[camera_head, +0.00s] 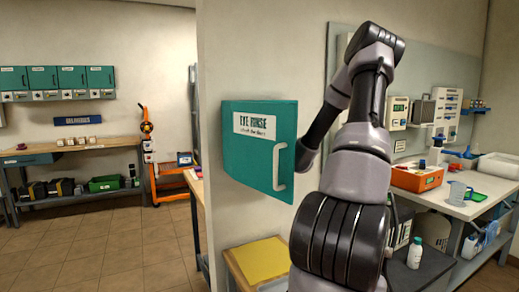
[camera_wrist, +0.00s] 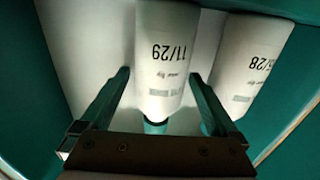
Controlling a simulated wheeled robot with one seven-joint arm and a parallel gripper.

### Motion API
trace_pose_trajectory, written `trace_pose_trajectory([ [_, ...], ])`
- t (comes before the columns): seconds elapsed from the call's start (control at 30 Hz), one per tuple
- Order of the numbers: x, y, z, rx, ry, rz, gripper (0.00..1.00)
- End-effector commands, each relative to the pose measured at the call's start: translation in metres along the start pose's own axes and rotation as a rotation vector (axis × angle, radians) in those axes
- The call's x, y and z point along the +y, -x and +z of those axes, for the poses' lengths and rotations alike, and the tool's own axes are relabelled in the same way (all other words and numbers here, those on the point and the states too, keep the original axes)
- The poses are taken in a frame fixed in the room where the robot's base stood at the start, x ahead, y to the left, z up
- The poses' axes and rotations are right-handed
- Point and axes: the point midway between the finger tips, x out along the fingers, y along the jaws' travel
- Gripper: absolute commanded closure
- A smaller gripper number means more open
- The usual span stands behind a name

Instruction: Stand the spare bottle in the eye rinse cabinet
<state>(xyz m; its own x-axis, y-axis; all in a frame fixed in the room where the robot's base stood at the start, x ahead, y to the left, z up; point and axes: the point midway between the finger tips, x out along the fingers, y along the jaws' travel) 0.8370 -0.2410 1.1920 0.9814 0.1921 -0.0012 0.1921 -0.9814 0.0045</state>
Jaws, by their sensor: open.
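The teal eye rinse cabinet (camera_head: 240,150) is on the wall, its lettered front with a pale handle facing left of my arm. My arm reaches behind that front, which hides my gripper in the head view. In the wrist view my gripper (camera_wrist: 160,76) is open, its fingers on either side of a white bottle (camera_wrist: 160,30) marked 11/29. The bottle's teal cap shows low in the picture. A second white bottle (camera_wrist: 250,60), its mark ending in 28, stands to its right. Teal walls surround both. I cannot tell whether the fingers touch the bottle.
A white bottle with a green cap (camera_head: 415,252) stands on a dark surface at lower right. A yellow-topped stand (camera_head: 262,260) is below the cabinet. A white bench (camera_head: 470,205) with equipment is at right. Open tiled floor (camera_head: 110,235) lies at left.

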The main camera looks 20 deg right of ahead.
Motion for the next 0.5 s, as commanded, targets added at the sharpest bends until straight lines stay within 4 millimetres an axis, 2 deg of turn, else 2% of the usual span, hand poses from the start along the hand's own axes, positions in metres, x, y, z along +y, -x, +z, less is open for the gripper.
trace_pose_trajectory([
  [0.07,0.0,0.0,-0.004,0.001,0.001,0.0,0.04],
  [0.17,0.001,0.012,-0.003,-0.001,0.001,0.002,0.04],
  [0.5,0.001,0.083,-0.003,-0.002,0.002,0.003,0.04],
])
